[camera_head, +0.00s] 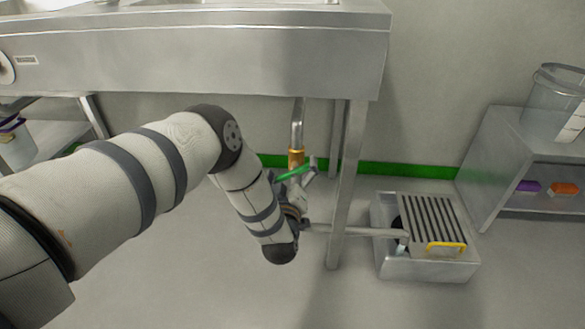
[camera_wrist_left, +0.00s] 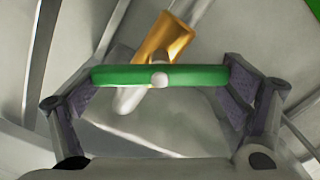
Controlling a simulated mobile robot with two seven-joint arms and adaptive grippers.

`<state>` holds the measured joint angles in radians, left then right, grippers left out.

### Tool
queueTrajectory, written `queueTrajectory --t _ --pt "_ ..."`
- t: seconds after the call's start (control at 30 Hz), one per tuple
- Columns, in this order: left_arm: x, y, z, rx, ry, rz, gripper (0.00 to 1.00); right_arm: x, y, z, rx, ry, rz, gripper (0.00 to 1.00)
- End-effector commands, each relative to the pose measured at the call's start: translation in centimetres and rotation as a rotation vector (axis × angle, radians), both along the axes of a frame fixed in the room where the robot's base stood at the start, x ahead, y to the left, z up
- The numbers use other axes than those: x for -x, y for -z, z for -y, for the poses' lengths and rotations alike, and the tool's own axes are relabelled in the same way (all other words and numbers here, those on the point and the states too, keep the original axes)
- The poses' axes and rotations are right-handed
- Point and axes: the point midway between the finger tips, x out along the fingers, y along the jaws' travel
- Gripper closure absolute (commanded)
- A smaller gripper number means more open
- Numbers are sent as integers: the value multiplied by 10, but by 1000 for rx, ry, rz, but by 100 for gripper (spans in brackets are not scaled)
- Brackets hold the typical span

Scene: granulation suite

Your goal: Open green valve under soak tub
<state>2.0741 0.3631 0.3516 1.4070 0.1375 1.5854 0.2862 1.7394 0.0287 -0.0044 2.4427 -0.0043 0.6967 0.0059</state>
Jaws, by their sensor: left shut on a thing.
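The soak tub (camera_head: 200,62) is a long steel basin at the top of the head view. A steel pipe (camera_head: 297,122) comes down from it to a brass valve body (camera_head: 295,158), also seen in the left wrist view (camera_wrist_left: 165,40). The green valve handle (camera_head: 294,173) is a bar across the valve. In the left wrist view the handle (camera_wrist_left: 120,75) spans from one finger pad to the other. My left gripper (camera_head: 303,180) is shut on its two ends. My forearm hides part of the gripper. My right gripper is not in view.
A steel tub leg (camera_head: 345,190) stands just right of the valve. A pipe (camera_head: 365,232) runs along low to a floor drain box (camera_head: 425,268) with a slotted grate and yellow handle. A steel shelf (camera_head: 490,165) with a clear container (camera_head: 553,105) is at the right.

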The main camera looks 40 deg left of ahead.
Motion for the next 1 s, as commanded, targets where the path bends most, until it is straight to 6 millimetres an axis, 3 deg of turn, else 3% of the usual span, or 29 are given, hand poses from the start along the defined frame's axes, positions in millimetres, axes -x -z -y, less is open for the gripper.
queueTrajectory --t 1.0 --pt "2 7 -2 744 0 452 37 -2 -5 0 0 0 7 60"
